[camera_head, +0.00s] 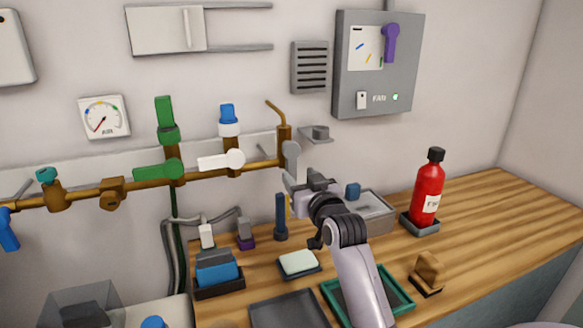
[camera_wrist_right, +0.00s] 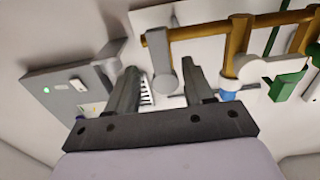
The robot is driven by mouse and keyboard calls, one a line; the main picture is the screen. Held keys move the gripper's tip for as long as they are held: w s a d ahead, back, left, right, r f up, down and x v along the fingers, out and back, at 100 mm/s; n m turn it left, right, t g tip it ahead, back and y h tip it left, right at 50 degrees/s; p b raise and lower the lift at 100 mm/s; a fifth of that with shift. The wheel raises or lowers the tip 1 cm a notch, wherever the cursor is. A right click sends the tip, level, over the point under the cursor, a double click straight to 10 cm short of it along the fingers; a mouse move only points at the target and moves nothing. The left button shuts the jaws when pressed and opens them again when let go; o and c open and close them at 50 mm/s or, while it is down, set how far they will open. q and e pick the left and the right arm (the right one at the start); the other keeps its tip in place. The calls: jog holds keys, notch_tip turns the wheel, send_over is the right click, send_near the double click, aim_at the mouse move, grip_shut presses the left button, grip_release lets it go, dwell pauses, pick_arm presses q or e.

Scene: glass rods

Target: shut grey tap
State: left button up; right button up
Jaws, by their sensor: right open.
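The grey tap (camera_head: 291,149) sits at the right end of the brown pipe, its lever hanging down from a round hub. My right gripper (camera_head: 299,186) is just below and in front of it, hiding the lever's lower end. In the upside-down right wrist view, the grey tap (camera_wrist_right: 162,70) shows between the two spread fingers of my right gripper (camera_wrist_right: 161,78). Those fingers are open, with space visible on both sides of the lever. I cannot tell how deep the lever lies between them. My left gripper is not in view.
A white tap (camera_head: 222,160) and a green tap (camera_head: 158,170) stand left on the same pipe. A small grey wall bracket (camera_head: 318,134) is close on the right. A grey control box (camera_head: 376,90) hangs above right. Below are a grey bin (camera_head: 376,219) and a red bottle (camera_head: 427,190).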

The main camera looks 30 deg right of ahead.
aim_at(293, 169)
jog(key=shift+p+x, duration=0.35)
jog(key=shift+x, duration=2.8)
grip_shut()
